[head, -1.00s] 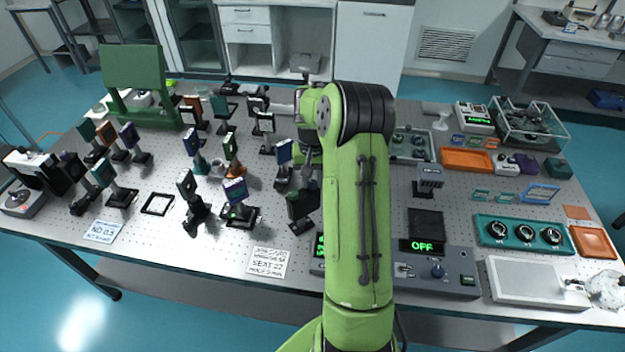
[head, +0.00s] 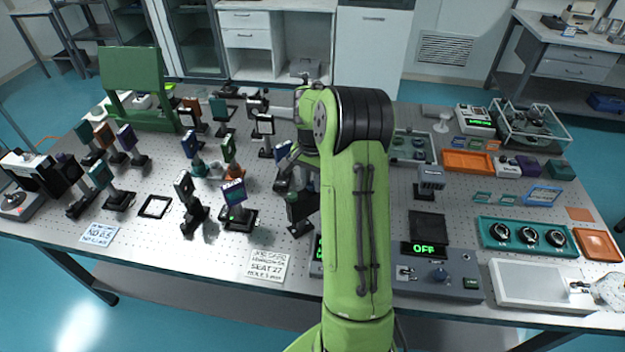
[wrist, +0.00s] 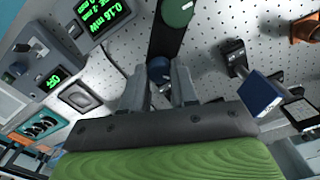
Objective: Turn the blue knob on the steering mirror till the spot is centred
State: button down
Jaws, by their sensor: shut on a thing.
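In the wrist view the blue knob (wrist: 158,68) sits at the lower end of a dark upright mount, the steering mirror (wrist: 165,38), with a green round face (wrist: 178,12) at the top edge. My gripper (wrist: 160,78) has one finger on each side of the knob and is shut on it. In the head view my gripper (head: 292,180) is partly hidden by my arm, just above a dark mount (head: 300,212). The knob itself is hidden there. I cannot make out a light spot in either view.
A power meter (wrist: 100,14) reads about 0.16 mW. A grey control box (head: 440,275) shows OFF. Several mirror mounts, including one with a purple face (head: 234,192), stand left of my gripper. A teal three-knob panel (head: 526,235) lies right.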

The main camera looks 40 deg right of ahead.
aim_at(312, 183)
dwell(0.3)
jog(key=c, duration=0.9)
grip_release()
jog(key=shift+o, duration=0.2)
jog(key=shift+r, duration=0.1)
notch_tip(312, 183, up, 16)
jog(key=p, duration=0.2)
jog(key=shift+f, duration=0.2)
